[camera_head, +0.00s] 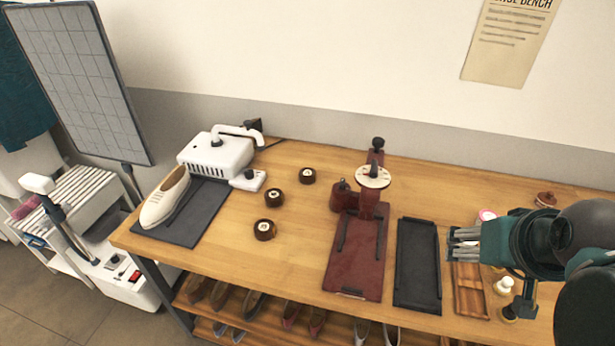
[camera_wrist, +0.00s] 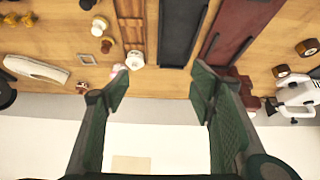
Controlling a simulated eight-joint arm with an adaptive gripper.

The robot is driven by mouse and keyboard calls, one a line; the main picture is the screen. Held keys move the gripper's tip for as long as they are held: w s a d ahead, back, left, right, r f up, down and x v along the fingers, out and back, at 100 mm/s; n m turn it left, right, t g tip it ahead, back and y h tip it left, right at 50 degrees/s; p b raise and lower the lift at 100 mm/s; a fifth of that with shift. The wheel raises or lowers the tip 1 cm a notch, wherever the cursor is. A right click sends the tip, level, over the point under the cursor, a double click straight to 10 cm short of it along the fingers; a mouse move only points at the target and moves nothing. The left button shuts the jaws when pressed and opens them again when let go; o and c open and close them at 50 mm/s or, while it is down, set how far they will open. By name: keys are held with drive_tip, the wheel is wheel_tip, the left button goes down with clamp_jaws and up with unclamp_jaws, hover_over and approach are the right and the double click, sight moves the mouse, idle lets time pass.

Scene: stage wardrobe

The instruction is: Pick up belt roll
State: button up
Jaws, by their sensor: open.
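Several small dark brown rolls with pale centres, which look like the belt rolls, lie apart on the left half of the wooden bench. The far roll (camera_head: 308,176), the middle roll (camera_head: 274,197) and the near roll (camera_head: 264,229) show in the head view. Rolls also show at the right edge of the wrist view, one of them (camera_wrist: 307,47) near the border. My gripper (camera_head: 456,244) is above the right part of the bench, far to the right of the rolls. In the wrist view its fingers (camera_wrist: 160,78) are spread with nothing between them.
A dark red press (camera_head: 362,260) and a black tray (camera_head: 418,268) stand between my gripper and the rolls. A white machine (camera_head: 213,155) and a cream shoe (camera_head: 165,198) on a dark mat are at the left. Bare bench (camera_head: 235,255) surrounds the rolls.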

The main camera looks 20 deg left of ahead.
drive_tip(key=w+a+r+n+g+p, duration=0.1)
drive_tip(key=w+a+r+n+p, duration=0.2)
drive_tip(key=w+a, duration=0.5)
drive_tip(key=w+a+r+n+g+p, duration=0.2)
drive_tip(key=w+a, duration=0.5)
drive_tip(key=w, duration=0.4)
drive_tip(key=w+a+r+n+g+p, duration=0.1)
drive_tip(key=w+a+r+n+p, duration=0.2)
drive_tip(key=w+a+r+n, duration=0.2)
drive_tip(key=shift+w+a+g+y+p, duration=0.15)
drive_tip(key=shift+w+a, duration=0.45)
drive_tip(key=shift+w, duration=0.35)
drive_tip(key=shift+w+a+g+y+p, duration=0.1)
drive_tip(key=shift+w+a, duration=0.55)
drive_tip(key=shift+w, duration=0.3)
drive_tip(key=shift+w+a+g+y+p, duration=0.15)
drive_tip(key=shift+w+a, duration=0.45)
drive_tip(key=shift+w, duration=0.35)
drive_tip(key=w+a+f+n+g+p, duration=0.1)
drive_tip(key=w+a+f+n+p, duration=0.35)
drive_tip(key=a, duration=0.75)
drive_tip(key=n+g+h, duration=0.1)
drive_tip(key=n, duration=0.1)
hover_over(308, 173)
drive_tip(key=shift+m, duration=0.25)
wheel_tip(308, 173, down, 20)
drive_tip(key=shift+w+r, duration=0.1)
drive_tip(key=shift+f, duration=0.3)
drive_tip(key=shift+f, duration=1.3)
